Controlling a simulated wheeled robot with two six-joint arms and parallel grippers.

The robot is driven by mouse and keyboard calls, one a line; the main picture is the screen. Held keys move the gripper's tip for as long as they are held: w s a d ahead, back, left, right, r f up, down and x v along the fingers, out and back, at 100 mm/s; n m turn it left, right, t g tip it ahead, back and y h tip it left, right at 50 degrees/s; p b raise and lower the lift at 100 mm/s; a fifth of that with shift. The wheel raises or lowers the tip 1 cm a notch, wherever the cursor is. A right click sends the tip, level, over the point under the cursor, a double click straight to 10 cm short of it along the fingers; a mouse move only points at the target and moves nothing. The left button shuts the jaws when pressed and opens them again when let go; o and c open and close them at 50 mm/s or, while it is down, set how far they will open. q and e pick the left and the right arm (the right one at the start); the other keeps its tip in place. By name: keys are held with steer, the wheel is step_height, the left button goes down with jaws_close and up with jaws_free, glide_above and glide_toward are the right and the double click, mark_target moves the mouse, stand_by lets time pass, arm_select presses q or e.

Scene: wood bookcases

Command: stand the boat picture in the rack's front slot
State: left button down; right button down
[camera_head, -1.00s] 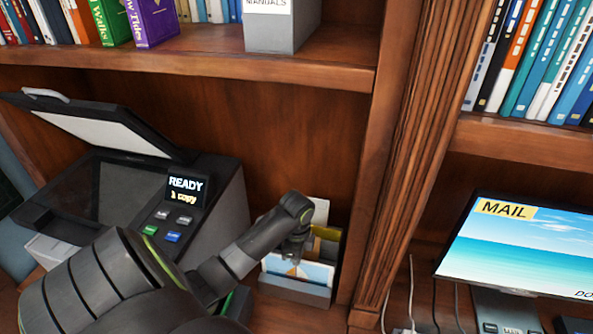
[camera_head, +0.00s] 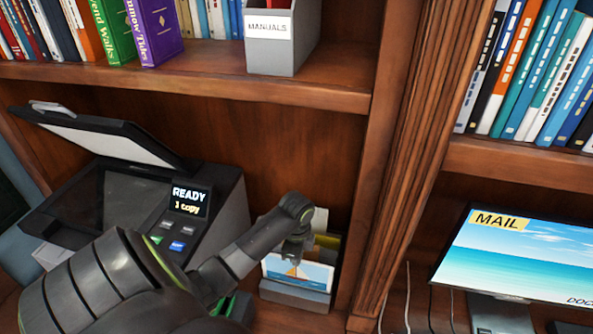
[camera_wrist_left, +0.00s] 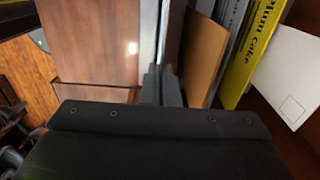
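The boat picture (camera_head: 312,274), a blue and white card with an orange sail, is upright at the front of the rack (camera_head: 295,294). Its lower edge meets the rack's front wall, and I cannot tell how deep it sits in the front slot. My left gripper (camera_head: 294,256) is at the picture's top edge and looks shut on it. In the left wrist view the fingers (camera_wrist_left: 161,84) pinch a thin pale panel seen edge-on. My right gripper is not in view.
Behind the picture, the rack holds a brown card (camera_wrist_left: 203,55), a yellow book marked "cake" (camera_wrist_left: 255,50) and a white card (camera_wrist_left: 293,75). A copier (camera_head: 215,215) stands close on the left. A wooden upright (camera_head: 400,180) bounds the right.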

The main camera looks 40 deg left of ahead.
mark_target(296, 273)
arm_select(q)
steer(key=shift+r, duration=1.45)
step_height(296, 273, down, 8)
steer(key=b, duration=0.4)
steer(key=shift+r, duration=0.15)
stand_by(2.8)
steer(key=c, duration=2.1)
jaws_free()
steer(key=shift+c, duration=0.2)
steer(key=o, duration=0.5)
steer(key=shift+o, duration=0.2)
steer(key=shift+r, duration=0.1)
